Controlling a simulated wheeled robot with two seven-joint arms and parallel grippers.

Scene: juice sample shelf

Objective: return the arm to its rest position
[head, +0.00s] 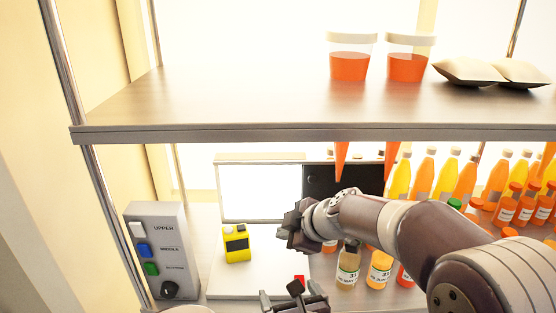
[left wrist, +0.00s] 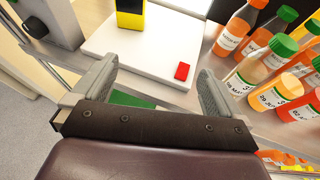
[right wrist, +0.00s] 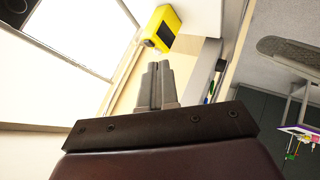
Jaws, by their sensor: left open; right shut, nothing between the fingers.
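My right arm comes in from the right in the head view, in front of the lower shelf. Its gripper (head: 288,228) is shut and empty, near the yellow device (head: 236,243). In the right wrist view its fingers (right wrist: 158,85) are pressed together, with the yellow device (right wrist: 161,29) beyond them. My left gripper (head: 294,292) is low in the head view, at the front edge of the white board. In the left wrist view it (left wrist: 158,85) is open and empty, pointing at the board, with a red block (left wrist: 182,71) beyond the fingers.
A control box (head: 160,250) with several buttons stands at left. Several juice bottles (head: 379,268) stand on the lower shelf at right, close to my right arm. The upper shelf (head: 240,95) holds two orange cups (head: 350,66) and beige packets (head: 470,71). The white board (left wrist: 140,50) is partly bare.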

